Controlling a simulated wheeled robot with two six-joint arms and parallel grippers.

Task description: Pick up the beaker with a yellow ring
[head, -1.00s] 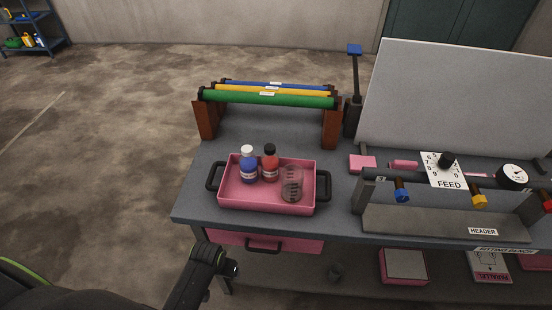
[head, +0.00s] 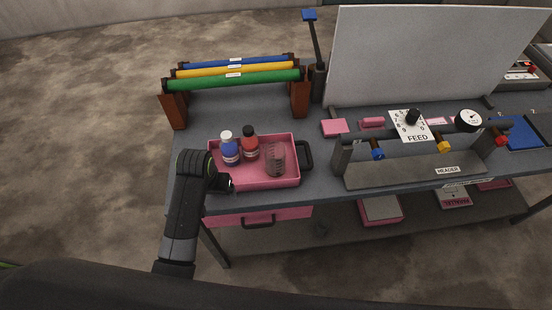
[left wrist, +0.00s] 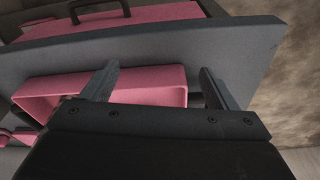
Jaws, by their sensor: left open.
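A clear beaker (head: 275,160) with dark markings stands in the right part of a pink tray (head: 262,184) on the bench. I cannot make out a yellow ring on it. My left gripper (head: 226,184) is open at the tray's front left corner, left of the beaker and apart from it. In the left wrist view the two fingers of my left gripper (left wrist: 160,86) are spread, with the pink tray (left wrist: 150,94) beyond them. No beaker shows there. My right gripper is not in view.
A blue-capped-white bottle (head: 230,152) and a red bottle (head: 250,146) stand left of the beaker in the tray. A rack of coloured rollers (head: 236,79) is behind. The valve header (head: 415,172) stands to the right. A pink drawer (head: 285,213) is below the bench top.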

